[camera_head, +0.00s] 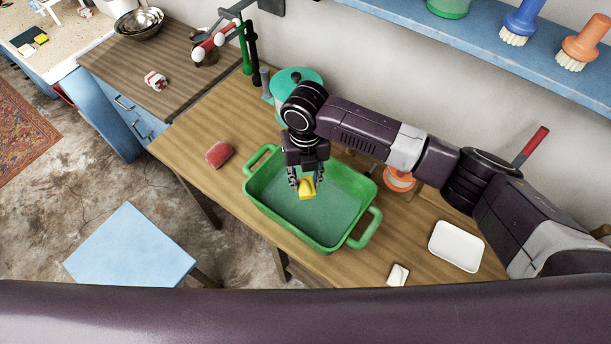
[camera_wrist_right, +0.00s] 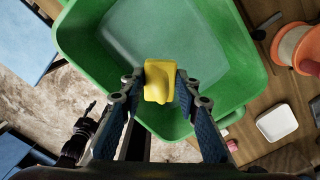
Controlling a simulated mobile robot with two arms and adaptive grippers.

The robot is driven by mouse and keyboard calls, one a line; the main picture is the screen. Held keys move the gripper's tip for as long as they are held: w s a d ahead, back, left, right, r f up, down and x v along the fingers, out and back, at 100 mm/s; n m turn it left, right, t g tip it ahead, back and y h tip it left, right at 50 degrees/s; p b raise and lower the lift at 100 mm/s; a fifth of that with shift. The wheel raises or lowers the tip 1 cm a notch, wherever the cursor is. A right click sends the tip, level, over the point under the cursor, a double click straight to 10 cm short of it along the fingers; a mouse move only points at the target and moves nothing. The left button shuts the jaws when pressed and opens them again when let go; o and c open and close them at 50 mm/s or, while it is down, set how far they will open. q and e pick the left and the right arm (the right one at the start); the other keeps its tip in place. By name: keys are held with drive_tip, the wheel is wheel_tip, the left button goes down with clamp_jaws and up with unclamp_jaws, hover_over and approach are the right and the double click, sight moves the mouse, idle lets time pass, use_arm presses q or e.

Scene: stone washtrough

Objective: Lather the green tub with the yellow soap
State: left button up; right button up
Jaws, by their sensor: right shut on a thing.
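The green tub (camera_head: 256,196) stands on the wooden table, its handles at the far left and near right; it also shows in the wrist view (camera_wrist_right: 80,42). Its floor is a paler grey-green; I cannot tell whether that is water. My right gripper (camera_head: 307,184) is shut on the yellow soap (camera_head: 308,191), within the tub's outline. In the wrist view the soap (camera_wrist_right: 159,82) sits between both fingertips, in front of the tub's interior. I cannot tell whether it touches the tub. A dark shape that looks like my left gripper (camera_wrist_right: 86,122) shows low at the left there; its fingers are unclear.
A red sponge-like block (camera_head: 219,154) lies left of the tub. A white tray (camera_head: 456,246) and a small white block (camera_head: 398,275) lie to the right. A teal pot (camera_head: 298,78) and an orange spool-like thing (camera_head: 400,182) stand close behind. A blue shelf (camera_head: 470,50) runs above.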

wheel_tip(320, 180, down, 11)
drive_tip(key=b, duration=0.9)
drive_tip(key=shift+r, duration=0.1)
drive_tip(key=shift+f+b, duration=0.75)
drive_tip(key=shift+f, duration=0.35)
drive_tip(key=shift+a, duration=0.1)
